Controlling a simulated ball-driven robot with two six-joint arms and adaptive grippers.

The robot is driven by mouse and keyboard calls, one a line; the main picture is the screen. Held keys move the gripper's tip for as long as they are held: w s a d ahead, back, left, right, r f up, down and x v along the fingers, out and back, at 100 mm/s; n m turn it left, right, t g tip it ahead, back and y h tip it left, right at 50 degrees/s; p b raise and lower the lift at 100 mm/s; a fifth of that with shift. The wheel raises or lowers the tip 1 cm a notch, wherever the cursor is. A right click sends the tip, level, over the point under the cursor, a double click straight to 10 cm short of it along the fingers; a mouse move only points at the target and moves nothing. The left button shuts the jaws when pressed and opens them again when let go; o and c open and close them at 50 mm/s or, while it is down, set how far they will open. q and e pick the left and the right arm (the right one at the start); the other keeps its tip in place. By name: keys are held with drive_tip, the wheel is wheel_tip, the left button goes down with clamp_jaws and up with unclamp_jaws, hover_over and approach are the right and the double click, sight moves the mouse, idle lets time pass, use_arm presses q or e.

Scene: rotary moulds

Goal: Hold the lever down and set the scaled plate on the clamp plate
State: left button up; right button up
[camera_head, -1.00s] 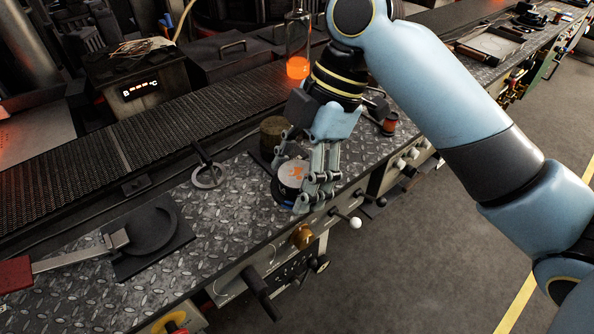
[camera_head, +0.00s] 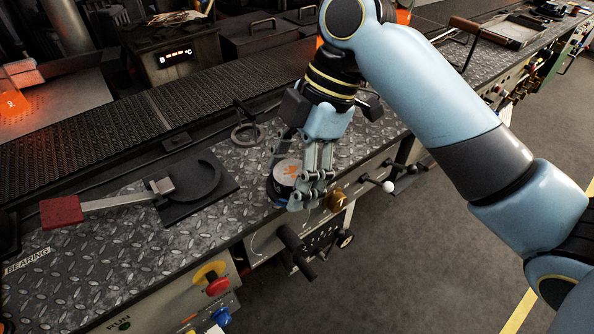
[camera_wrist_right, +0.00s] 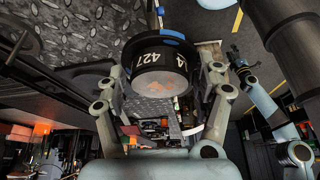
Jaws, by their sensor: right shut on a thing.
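The scaled plate (camera_head: 287,172) is a short dark cylinder with white figures on its rim and a pale top with an orange mark. My right gripper (camera_head: 305,185) is shut on it, near the front edge of the bench. In the right wrist view the scaled plate (camera_wrist_right: 158,62) sits between both fingers of the gripper (camera_wrist_right: 163,85). The clamp plate (camera_head: 222,172), dark with a round disc, lies on the bench to the left of the gripper. The lever (camera_head: 115,203), a metal bar with a red handle, reaches left from it. My left gripper is out of view.
A dark ring-shaped part (camera_head: 248,134) lies on the bench behind the clamp plate. A mesh conveyor (camera_head: 120,140) runs along the back. Knobs, a red button (camera_head: 217,286) and a black handle (camera_head: 295,242) stick out from the front panel. Bare tread plate (camera_head: 110,260) lies before the lever.

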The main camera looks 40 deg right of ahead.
drive_tip(key=w+a+r+p, duration=0.3)
drive_tip(key=w+a+p, duration=0.2)
drive_tip(key=w+p, duration=0.25)
drive_tip(key=w+a+r+p, duration=0.3)
drive_tip(key=w+a+p, duration=0.3)
drive_tip(key=w, duration=0.2)
drive_tip(key=f+b, duration=0.2)
drive_tip(key=f, duration=0.1)
drive_tip(key=f+b, duration=0.2)
drive_tip(key=b, duration=0.1)
drive_tip(key=shift+s+f, duration=0.2)
drive_tip(key=shift+f, duration=0.2)
